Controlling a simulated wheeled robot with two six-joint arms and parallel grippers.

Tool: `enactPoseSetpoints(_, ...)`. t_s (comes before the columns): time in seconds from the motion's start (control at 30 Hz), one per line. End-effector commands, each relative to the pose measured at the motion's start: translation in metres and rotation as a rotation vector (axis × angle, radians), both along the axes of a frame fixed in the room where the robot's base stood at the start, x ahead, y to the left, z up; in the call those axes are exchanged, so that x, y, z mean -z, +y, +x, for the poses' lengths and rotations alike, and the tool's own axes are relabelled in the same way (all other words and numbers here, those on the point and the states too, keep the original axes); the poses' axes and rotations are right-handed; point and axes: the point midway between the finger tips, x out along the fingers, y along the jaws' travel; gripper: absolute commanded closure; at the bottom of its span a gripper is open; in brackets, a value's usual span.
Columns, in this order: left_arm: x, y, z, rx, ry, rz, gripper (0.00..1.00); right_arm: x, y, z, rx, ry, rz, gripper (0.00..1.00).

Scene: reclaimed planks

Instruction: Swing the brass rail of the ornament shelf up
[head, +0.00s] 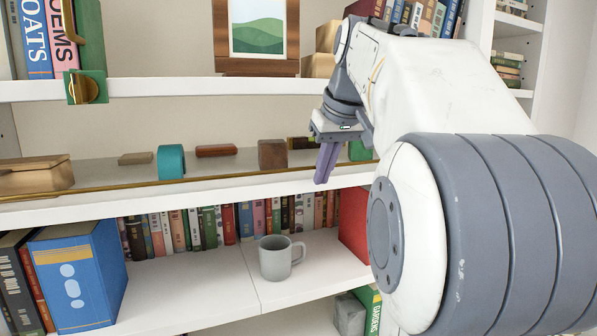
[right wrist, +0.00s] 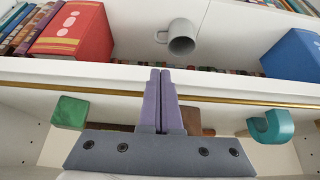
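The ornament shelf (head: 110,205) is the middle white shelf in the head view. Its brass rail (head: 150,185) lies low along the front edge, running the shelf's width; it also shows in the right wrist view (right wrist: 230,100). My right gripper (head: 322,180) is at the right part of this shelf, its purple fingers pointing down across the rail's line. In the right wrist view the fingers (right wrist: 160,72) are together, with nothing seen between them, and they cover part of the rail. I cannot tell whether they touch it. My left gripper is not in view.
A gold box (head: 35,175) is at the left. A grey mug (head: 280,258) and books are on the shelf below.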

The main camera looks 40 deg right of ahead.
Motion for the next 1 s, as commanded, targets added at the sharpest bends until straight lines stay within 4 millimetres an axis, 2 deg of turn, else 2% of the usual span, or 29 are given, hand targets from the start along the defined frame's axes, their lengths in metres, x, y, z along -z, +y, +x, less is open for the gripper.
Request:
enactPoseSetpoints(0.47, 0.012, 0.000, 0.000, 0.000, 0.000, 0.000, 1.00, 0.001, 0.009, -0.036, 0.002, 0.000, 0.001, 1.00)
enactPoseSetpoints(1.0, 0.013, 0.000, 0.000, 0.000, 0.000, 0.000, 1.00, 0.002, 0.011, -0.038, -0.003, 0.002, 0.001, 1.00)
